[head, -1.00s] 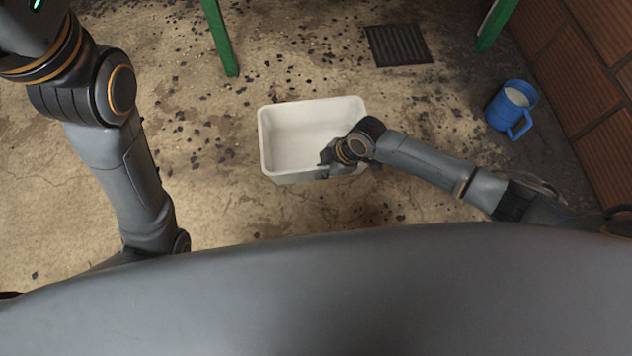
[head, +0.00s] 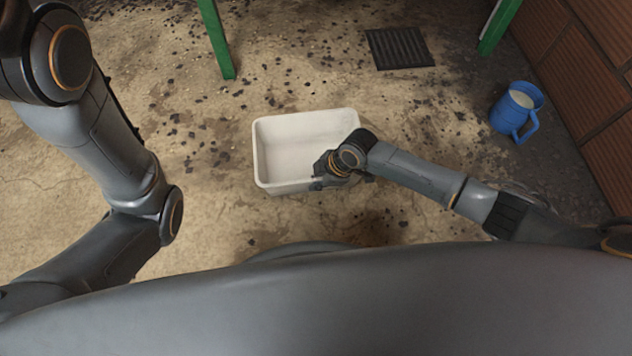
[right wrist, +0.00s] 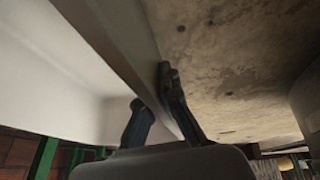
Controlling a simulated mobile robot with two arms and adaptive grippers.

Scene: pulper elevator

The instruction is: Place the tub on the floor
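The white rectangular tub (head: 262,150) is upright and empty-looking in the middle of the head view. My right gripper (head: 322,180) is at the tub's near right side. In the right wrist view, the tub's wall (right wrist: 105,40) runs between the two fingers of my right gripper (right wrist: 152,92), which are closed on it from both sides. The tub is over the bare floor (head: 215,215); I cannot tell whether its base touches it. My left arm shows at the left of the head view, but its gripper is out of frame.
A blue mug-like jug (head: 517,112) with pale contents stands at the right, near a brick wall (head: 575,85). Green posts (head: 217,42) and a dark floor grate (head: 400,48) are at the back. Dark bits are scattered on the floor. Floor left of the tub is otherwise free.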

